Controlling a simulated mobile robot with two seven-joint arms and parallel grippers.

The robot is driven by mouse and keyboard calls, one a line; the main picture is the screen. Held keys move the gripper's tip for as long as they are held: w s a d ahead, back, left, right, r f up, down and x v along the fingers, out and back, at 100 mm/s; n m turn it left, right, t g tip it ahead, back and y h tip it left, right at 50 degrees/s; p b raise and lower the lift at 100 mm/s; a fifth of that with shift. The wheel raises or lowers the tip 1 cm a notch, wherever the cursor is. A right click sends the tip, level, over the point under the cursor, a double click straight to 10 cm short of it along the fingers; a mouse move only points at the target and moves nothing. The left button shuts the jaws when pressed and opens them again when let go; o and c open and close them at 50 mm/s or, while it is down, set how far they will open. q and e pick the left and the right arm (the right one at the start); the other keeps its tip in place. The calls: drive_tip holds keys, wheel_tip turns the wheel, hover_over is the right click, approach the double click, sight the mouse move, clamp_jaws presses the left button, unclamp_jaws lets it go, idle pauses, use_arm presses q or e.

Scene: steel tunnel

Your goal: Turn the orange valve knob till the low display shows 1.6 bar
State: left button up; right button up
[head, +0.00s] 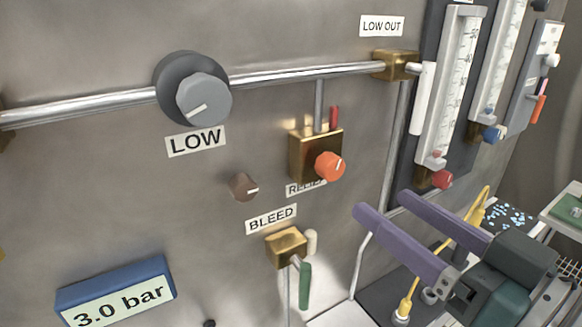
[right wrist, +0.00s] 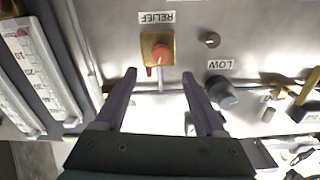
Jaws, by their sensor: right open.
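The orange knob (head: 329,166) sits on a brass block (head: 303,154) above the partly hidden RELIEF label, with a pale pointer line on its face. It also shows in the right wrist view (right wrist: 161,54), where the picture is upside down. A blue-framed display (head: 115,293) at lower left reads 3.0 bar; its own name label is not visible. My right gripper (head: 382,203) is open with two purple fingers, below and right of the orange knob. In the right wrist view the knob lies between and beyond the fingertips (right wrist: 158,73), apart from them. My left gripper is not in view.
A grey LOW knob (head: 203,99) sits on the steel pipe (head: 300,73). A small brown knob (head: 244,187) and the BLEED valve with its green handle (head: 305,287) are left of my gripper. Tube gauges (head: 455,90) stand at right. Yellow cables (head: 408,297) rise near the fingers.

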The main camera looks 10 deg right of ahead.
sight(336, 169)
drive_tip(key=x, duration=0.9)
drive_tip(key=shift+a+p, duration=0.1)
drive_tip(key=shift+p, duration=0.3)
clamp_jaws()
